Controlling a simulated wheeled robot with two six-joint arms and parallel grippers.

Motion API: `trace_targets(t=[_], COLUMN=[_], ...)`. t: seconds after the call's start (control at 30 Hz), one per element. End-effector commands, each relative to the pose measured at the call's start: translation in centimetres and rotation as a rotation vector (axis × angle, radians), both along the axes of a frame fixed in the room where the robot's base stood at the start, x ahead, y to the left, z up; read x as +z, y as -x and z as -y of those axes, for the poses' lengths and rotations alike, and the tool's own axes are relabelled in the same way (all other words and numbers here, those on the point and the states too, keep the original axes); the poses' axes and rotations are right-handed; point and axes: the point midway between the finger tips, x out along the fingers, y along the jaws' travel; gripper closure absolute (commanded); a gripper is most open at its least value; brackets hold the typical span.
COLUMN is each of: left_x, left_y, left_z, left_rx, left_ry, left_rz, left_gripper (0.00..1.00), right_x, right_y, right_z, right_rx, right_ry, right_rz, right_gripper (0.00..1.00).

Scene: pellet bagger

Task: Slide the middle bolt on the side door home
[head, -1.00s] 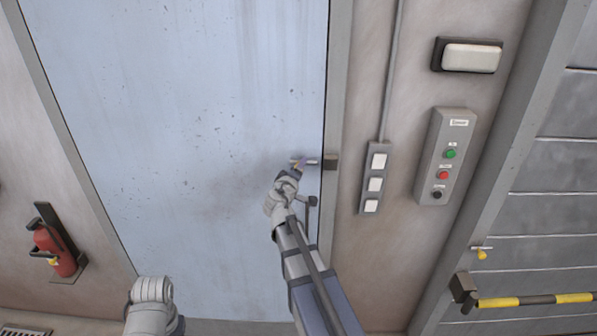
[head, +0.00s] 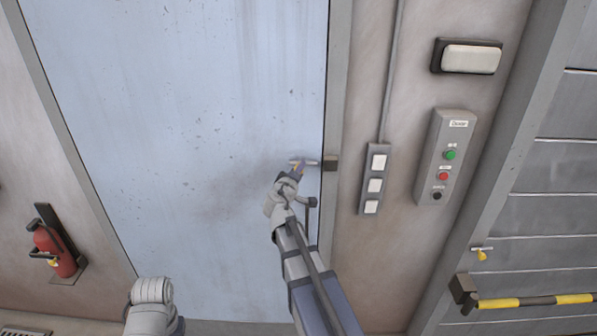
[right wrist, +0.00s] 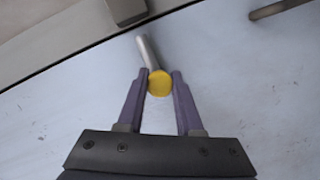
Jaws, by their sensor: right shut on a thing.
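The bolt (head: 309,162) is a short metal rod lying across the right edge of the pale blue side door (head: 180,110). Its yellow knob (right wrist: 159,83) sits between the fingertips of my right gripper (right wrist: 160,86), which is shut on it. My right gripper also shows in the head view (head: 297,170). The rod points toward a dark keeper block (head: 331,163) on the door frame. A small gap seems to show between the rod's end and the keeper, which also appears in the right wrist view (right wrist: 126,10). My left arm shows at the bottom, but its gripper is out of frame.
A dark door handle (head: 312,202) sits just below the bolt, close to my right wrist. A switch strip (head: 375,180) and a grey button box (head: 446,157) are on the wall to the right. A red fire extinguisher (head: 53,250) hangs at left.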

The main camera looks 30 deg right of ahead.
Motion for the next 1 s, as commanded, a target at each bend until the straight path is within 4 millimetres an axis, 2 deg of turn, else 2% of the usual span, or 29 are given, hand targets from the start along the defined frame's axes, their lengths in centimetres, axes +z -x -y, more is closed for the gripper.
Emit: trace_targets(t=[0.77,0.87,1.0], left_x=[0.0,0.0,0.0], left_y=[0.0,0.0,0.0], left_z=[0.0,0.0,0.0], left_rx=[0.000,0.000,0.000], left_ry=[0.000,0.000,0.000], left_rz=[0.000,0.000,0.000], left_gripper=[1.00,1.00,1.00], right_x=[0.0,0.0,0.0], right_y=[0.0,0.3,1.5], right_z=[0.0,0.5,2.4], right_rx=[0.000,-0.001,-0.004], right_ry=[0.000,-0.001,0.000], right_rz=[0.000,0.000,-0.001], right_gripper=[1.00,1.00,1.00])
